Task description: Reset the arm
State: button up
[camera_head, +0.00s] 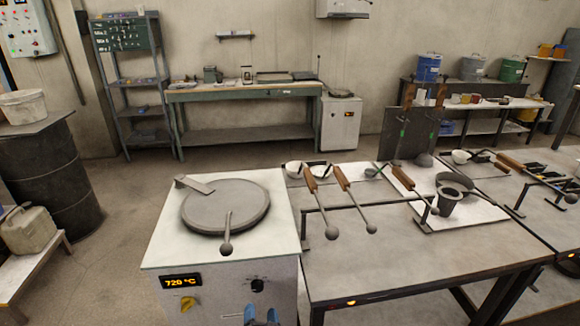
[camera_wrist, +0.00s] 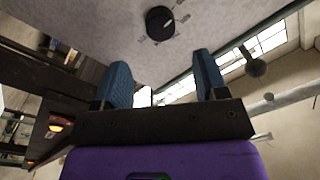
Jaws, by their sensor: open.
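My gripper (camera_head: 262,319) shows only as blue fingertips at the bottom edge of the head view, in front of the white furnace (camera_head: 170,245). In the wrist view my gripper (camera_wrist: 163,78) has its two blue fingers apart with nothing between them. The furnace's black knob (camera_wrist: 160,22) appears beyond the fingers. It also shows in the head view. Most of my arm is out of view.
The round grey lid (camera_head: 215,207) lies on the furnace, whose display reads 720 °C. Wooden-handled ladles (camera_head: 322,205) rest on a rack on the metal table (camera_head: 370,280) at right. A dark pot (camera_head: 448,200) stands there. Left floor is partly clear.

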jog(key=w+d+r+m+g+h, duration=0.2)
jog(key=w+d+r+m+h, duration=0.2)
jog(key=d+r+m+h, duration=0.45)
jog(key=w+d+r+m+g+h, duration=0.25)
jog(key=r+m+h, duration=0.25)
jog(key=r+m, duration=0.6)
jog(key=d+r+m+g, duration=0.9)
jog(key=d+r+m, duration=0.55)
jog(key=m, duration=0.55)
jog(key=s+d+r+m+g+y, duration=0.3)
jog(key=s+d+r+m+y, duration=0.2)
jog(key=s+d+r+m, duration=0.65)
jog(key=s+d+r+m+t+y, duration=0.3)
jog(key=s+r+m, duration=0.6)
jog(key=s+m, duration=0.4)
jog(key=shift+d+r+m+t+y, duration=0.15)
jog(key=shift+d+m+t+y, duration=0.35)
jog(key=shift+m, duration=1.3)
